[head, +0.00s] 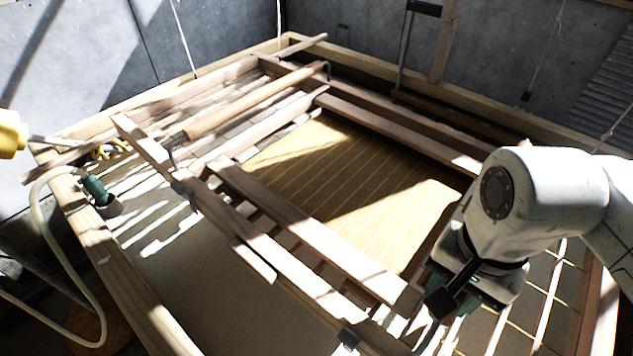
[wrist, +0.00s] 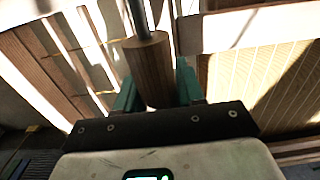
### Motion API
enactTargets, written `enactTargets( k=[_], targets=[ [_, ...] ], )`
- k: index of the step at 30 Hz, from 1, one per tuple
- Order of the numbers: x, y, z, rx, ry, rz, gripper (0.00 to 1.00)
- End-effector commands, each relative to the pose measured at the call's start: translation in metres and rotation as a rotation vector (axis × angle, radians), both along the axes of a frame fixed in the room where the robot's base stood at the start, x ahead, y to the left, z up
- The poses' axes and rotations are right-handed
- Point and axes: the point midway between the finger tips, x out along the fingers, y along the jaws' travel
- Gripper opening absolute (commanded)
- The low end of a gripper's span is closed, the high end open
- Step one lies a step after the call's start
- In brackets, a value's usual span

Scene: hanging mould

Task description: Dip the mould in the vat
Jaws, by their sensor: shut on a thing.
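The mould is a wooden frame (head: 310,235) with a tan, finely lined screen (head: 360,185), lying roughly level across the vat. The screen also shows at the right of the wrist view (wrist: 270,80). The vat has a pale wooden rim (head: 135,280) and a pale, flat surface inside (head: 220,285). Whether the mould touches that surface I cannot tell. My gripper (head: 450,302) is at the mould's near right corner. In the wrist view its green fingers (wrist: 157,88) are shut on a round wooden handle (wrist: 147,62) with a metal rod at its end. The handle's lower end is hidden.
A second round wooden bar (head: 255,100) with metal hooks spans the mould's far left side. A green fitting (head: 95,188) and a pale hose (head: 70,265) sit at the vat's left rim. Thin cords hang from above. Grey walls stand close behind.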

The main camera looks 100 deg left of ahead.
Motion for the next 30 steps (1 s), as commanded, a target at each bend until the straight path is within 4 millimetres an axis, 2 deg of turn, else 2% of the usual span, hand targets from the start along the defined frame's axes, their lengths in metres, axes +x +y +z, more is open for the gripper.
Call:
enactTargets(
  k=[1, 3, 11, 30],
  targets=[
    [0.000, 0.000, 0.000, 0.000, 0.000, 0.000, 0.07],
    [0.000, 0.000, 0.000, 0.000, 0.000, 0.000, 0.00],
    [0.000, 0.000, -0.002, 0.000, 0.000, 0.000, 0.00],
    [0.000, -0.001, -0.094, 0.052, -0.028, 0.001, 0.00]
  ],
)
